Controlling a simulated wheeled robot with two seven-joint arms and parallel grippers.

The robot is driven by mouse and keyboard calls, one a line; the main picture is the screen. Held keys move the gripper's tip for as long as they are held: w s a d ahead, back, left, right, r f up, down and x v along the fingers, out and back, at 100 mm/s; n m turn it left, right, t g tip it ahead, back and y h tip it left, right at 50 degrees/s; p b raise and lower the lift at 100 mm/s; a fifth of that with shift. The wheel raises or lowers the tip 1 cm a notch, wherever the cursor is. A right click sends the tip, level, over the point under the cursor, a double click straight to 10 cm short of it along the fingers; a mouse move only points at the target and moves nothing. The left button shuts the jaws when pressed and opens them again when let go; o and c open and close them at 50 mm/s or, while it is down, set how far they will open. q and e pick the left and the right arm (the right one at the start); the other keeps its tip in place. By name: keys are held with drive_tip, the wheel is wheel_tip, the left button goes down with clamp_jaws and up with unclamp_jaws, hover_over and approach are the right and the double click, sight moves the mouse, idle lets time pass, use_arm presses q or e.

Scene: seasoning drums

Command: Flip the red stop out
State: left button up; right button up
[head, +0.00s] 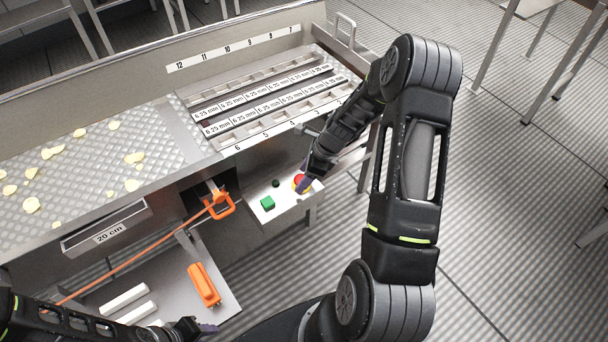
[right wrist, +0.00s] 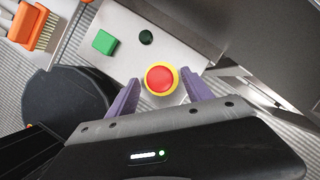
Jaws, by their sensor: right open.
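The red stop (head: 299,180) is a round red button on a yellow ring, on a light control panel (head: 284,207) at the machine's front. It shows fully in the right wrist view (right wrist: 160,79). My right gripper (head: 305,188) is at the stop; its purple fingers are open, one on each side of the button in the right wrist view (right wrist: 158,92). Whether they touch it I cannot tell. My left gripper (head: 200,328) is low at the bottom left of the head view, away from the panel; its jaws are unclear.
A green button (head: 267,203) and a small black hole or knob (head: 276,183) share the panel. An orange handle (head: 218,204) hangs left of it. An orange brush (head: 204,285) and white bars (head: 124,299) lie on the lower shelf. Yellow chips dot the conveyor (head: 96,165).

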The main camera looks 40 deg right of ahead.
drive_tip(key=shift+c, duration=0.3)
clamp_jaws()
idle(0.6)
